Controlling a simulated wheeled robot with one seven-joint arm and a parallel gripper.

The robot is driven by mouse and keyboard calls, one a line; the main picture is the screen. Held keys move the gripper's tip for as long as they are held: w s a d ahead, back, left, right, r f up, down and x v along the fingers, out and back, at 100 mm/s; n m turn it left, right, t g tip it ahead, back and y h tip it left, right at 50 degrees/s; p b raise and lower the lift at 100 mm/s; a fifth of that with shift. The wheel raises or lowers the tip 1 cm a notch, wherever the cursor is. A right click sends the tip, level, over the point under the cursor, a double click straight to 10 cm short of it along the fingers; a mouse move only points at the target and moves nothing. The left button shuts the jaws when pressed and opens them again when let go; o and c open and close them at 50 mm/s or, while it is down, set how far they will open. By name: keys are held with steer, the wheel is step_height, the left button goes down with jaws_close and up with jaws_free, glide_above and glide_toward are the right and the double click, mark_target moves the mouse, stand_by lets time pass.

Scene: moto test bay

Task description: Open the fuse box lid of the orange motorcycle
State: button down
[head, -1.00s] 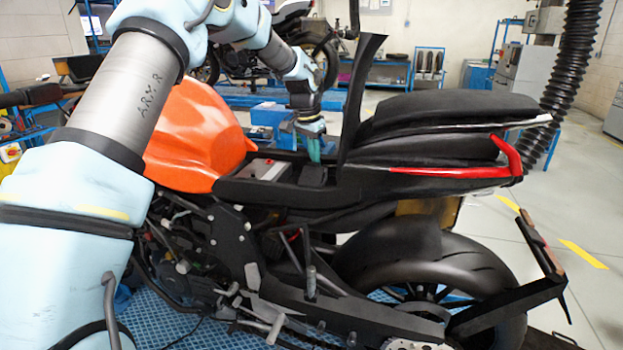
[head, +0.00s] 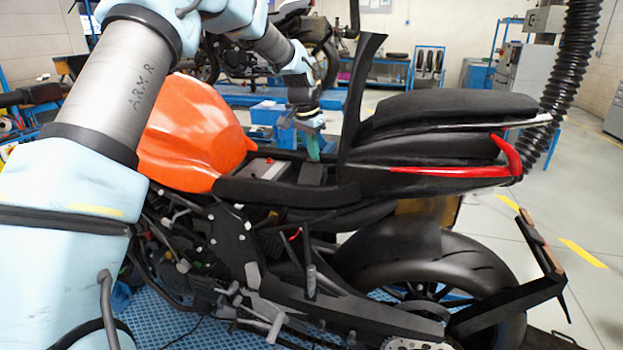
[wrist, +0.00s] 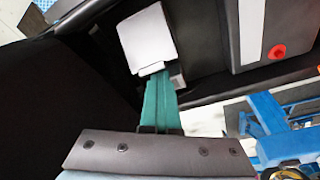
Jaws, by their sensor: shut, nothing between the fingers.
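The orange motorcycle (head: 195,135) stands side-on in the head view, with its bay under the seat uncovered. The fuse box (head: 312,173) is a small dark box in that bay; in the wrist view its lid (wrist: 147,38) looks like a pale rounded square. My gripper (head: 313,157) reaches down to the box from the far side. In the wrist view its teal fingers (wrist: 159,76) are shut and empty, with the tips at the lid's near edge. I cannot tell whether they touch it, or whether the lid is raised.
A grey battery (head: 257,168) with a red terminal cap (wrist: 278,52) lies beside the fuse box. A tall black panel (head: 360,95) stands upright just right of my gripper. The black tail seat (head: 450,110) is behind it. A blue workbench stands beyond the motorcycle.

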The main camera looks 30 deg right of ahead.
mark_target(312, 170)
steer(key=shift+s+a+f, duration=0.45)
steer(key=shift+a+f, duration=0.05)
steer(key=shift+f, duration=0.15)
steer(key=shift+s+a+r, duration=0.25)
steer(key=shift+s+a, duration=0.2)
steer(key=shift+d+r, duration=0.1)
steer(key=shift+r, duration=0.15)
steer(key=shift+s+r, duration=0.15)
steer(key=shift+r, duration=0.05)
steer(key=shift+s+a+r, duration=0.15)
steer(key=shift+s+a, duration=0.15)
steer(key=shift+a, duration=0.1)
